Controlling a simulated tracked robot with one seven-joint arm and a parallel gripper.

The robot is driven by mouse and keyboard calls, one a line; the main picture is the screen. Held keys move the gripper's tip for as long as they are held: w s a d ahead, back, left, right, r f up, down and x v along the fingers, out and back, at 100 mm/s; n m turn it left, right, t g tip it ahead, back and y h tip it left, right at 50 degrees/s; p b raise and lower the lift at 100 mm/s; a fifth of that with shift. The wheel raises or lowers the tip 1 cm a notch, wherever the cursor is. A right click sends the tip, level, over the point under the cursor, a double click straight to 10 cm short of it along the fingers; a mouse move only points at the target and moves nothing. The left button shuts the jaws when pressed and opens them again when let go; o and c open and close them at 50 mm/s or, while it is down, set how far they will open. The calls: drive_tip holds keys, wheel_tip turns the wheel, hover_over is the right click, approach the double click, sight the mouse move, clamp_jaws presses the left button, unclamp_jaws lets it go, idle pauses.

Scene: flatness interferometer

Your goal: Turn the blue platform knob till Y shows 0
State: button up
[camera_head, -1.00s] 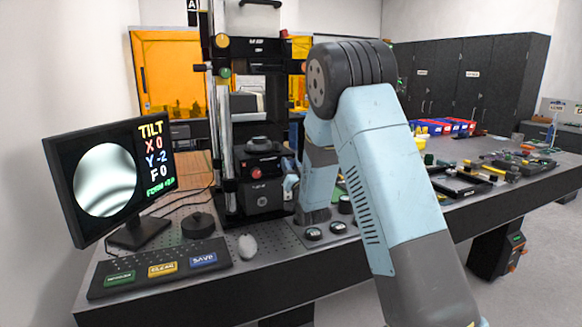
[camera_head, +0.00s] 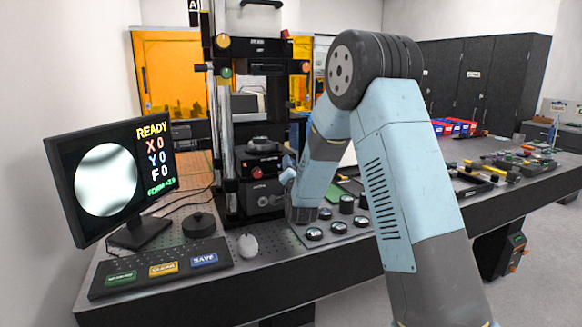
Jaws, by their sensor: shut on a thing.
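The monitor (camera_head: 108,185) at the left shows READY, with X 0, Y 0 and F 0 beside a round pale fringe picture. The interferometer stand (camera_head: 228,150) is in the middle, with a dark platform (camera_head: 262,160) low on it and a red knob (camera_head: 257,172) on the platform's front. My gripper (camera_head: 288,175) is at the platform's right side, small and partly hidden by my arm. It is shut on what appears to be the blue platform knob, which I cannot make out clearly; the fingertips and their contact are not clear.
A button panel (camera_head: 160,268) with green, yellow and blue buttons lies at the bench's front left. Several round dark pieces sit on a grey plate (camera_head: 335,240). Trays and tools fill the right side.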

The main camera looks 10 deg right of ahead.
drive_tip(key=shift+d+f, duration=0.1)
drive_tip(key=o, duration=1)
drive_tip(key=shift+o, duration=0.2)
drive_tip(key=v, duration=1.3)
drive_tip(key=shift+s, duration=0.4)
drive_tip(key=shift+f, duration=0.15)
idle(0.4)
